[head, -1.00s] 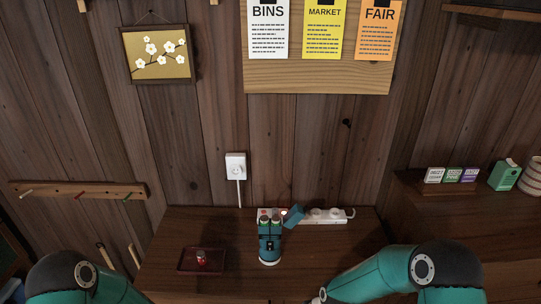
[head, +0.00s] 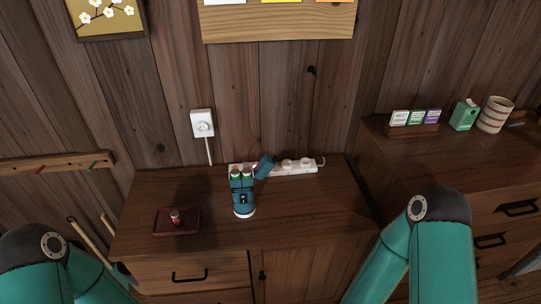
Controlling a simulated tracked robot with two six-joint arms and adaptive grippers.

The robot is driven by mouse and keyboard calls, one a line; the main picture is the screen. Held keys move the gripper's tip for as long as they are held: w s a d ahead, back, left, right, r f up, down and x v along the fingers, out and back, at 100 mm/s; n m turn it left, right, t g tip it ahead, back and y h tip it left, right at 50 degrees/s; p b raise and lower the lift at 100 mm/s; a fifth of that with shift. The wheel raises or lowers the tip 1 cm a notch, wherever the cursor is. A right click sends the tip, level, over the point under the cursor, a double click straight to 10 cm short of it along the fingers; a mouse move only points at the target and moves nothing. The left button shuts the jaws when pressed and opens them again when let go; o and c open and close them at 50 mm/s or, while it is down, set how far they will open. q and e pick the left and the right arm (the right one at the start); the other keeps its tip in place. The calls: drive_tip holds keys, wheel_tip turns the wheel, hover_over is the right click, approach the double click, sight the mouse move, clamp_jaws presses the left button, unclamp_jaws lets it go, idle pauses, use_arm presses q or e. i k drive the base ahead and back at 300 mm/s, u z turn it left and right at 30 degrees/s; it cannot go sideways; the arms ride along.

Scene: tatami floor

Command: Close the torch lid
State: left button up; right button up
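The teal torch (head: 243,200) stands upright on the wooden cabinet, left of the top's middle. Its upper end is open and shows batteries (head: 241,174) with reddish and green parts. The teal lid (head: 265,166) is swung out to the right of the opening at a tilt. My left and right arms show at the bottom corners, but both grippers are out of the picture. Nothing of mine touches the torch.
A white power strip (head: 298,167) lies behind the torch. A dark red tray (head: 190,224) with a small red item (head: 175,215) sits to its left. The cabinet top (head: 310,205) right of the torch is clear. A higher cabinet (head: 465,154) stands at the right.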

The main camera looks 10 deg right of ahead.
sight(268, 163)
drive_tip(key=z, duration=1.85)
drive_tip(key=i, duration=0.1)
drive_tip(key=u, duration=3.15)
drive_tip(key=k, duration=1)
drive_tip(key=z, duration=1)
drive_tip(key=i, duration=1)
drive_tip(key=u, duration=0.05)
